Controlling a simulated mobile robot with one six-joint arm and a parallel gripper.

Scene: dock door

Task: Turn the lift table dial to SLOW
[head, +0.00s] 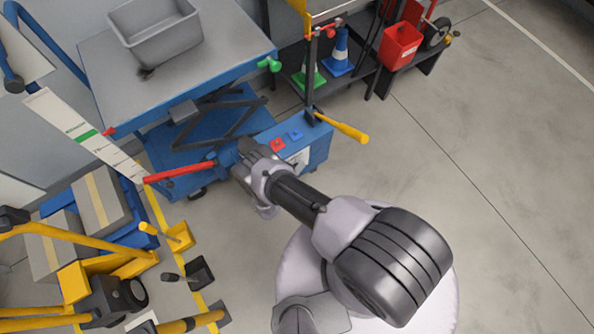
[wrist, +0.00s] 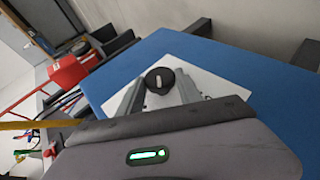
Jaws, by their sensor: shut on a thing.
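The dial (wrist: 160,78) is a round black knob with a short pale mark, on a white plate (wrist: 206,82) set in the blue housing (wrist: 255,75) of the lift table. My gripper (wrist: 158,88) has one finger on each side of the dial and is shut on it. The mark runs nearly upright in the wrist view. No lettering on the plate can be read, so I cannot tell the setting. In the head view my gripper (head: 248,150) is at the blue control box (head: 318,146), and the dial is hidden behind it.
The lift table's grey top (head: 220,55) carries a grey bin (head: 155,35). A red lever (head: 180,172) and a yellow-handled lever (head: 342,126) stick out near the control box. A shelf with cones and a red bucket (head: 401,45) stands behind. The floor at right is clear.

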